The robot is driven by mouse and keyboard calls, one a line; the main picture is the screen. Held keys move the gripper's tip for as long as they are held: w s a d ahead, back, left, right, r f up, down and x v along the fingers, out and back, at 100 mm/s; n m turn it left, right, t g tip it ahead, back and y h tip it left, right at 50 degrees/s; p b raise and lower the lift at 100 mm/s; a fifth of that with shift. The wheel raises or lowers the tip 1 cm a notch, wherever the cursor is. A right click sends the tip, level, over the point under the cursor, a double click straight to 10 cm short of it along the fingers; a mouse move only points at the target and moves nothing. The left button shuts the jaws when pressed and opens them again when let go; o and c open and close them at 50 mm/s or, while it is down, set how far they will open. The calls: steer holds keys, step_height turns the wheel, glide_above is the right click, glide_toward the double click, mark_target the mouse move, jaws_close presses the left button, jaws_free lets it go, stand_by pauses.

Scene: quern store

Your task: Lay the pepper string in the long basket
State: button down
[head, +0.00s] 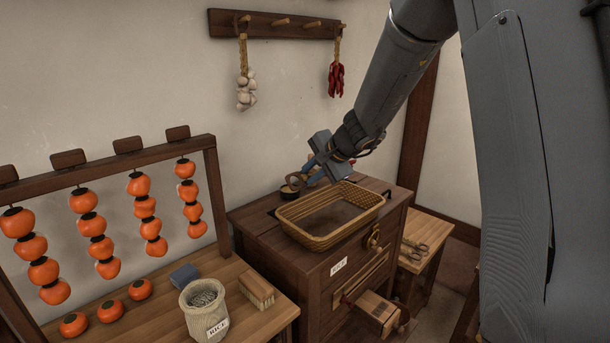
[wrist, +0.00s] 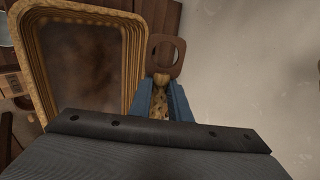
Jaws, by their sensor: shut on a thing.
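My gripper (head: 312,172) is just above the far left part of the long basket, with its blue jaws (wrist: 164,100) shut on a braided tan piece. A brown wooden loop (wrist: 166,55) sticks out past the jaw tips. A bit of red (head: 352,160) shows behind the wrist, so this looks like a pepper string, mostly hidden by my gripper. The long basket (head: 335,236) is woven, rectangular and seems empty; in the wrist view its rim (wrist: 133,60) lies left of the jaws. Another string of red peppers (head: 336,80) hangs from the wall rack.
The basket stands on a wooden cabinet (head: 262,222) with an open drawer (head: 378,312). A garlic braid (head: 245,88) hangs from the rack (head: 275,24). A persimmon frame (head: 110,158) and a rice sack (head: 205,310) are at left.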

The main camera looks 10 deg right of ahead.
step_height(320, 180, down, 11)
steer(key=b, duration=1)
steer(key=shift+d+f, duration=0.1)
steer(key=c, duration=1.4)
jaws_free()
steer(key=shift+s, duration=0.1)
steer(key=o, duration=0.4)
steer(key=shift+s+d+r, duration=0.15)
steer(key=shift+s+r, duration=0.1)
steer(key=shift+r, duration=0.25)
steer(key=shift+s+d+r+p, duration=0.4)
steer(key=shift+s+r+p, duration=0.25)
steer(key=shift+r, duration=0.5)
steer(key=shift+s+d+r+p, duration=0.35)
steer(key=shift+s+r+p, duration=0.25)
steer(key=shift+r, duration=0.6)
steer(key=shift+s+d+r+p, duration=0.45)
steer(key=shift+r+p, duration=0.35)
steer(key=shift+r, duration=0.35)
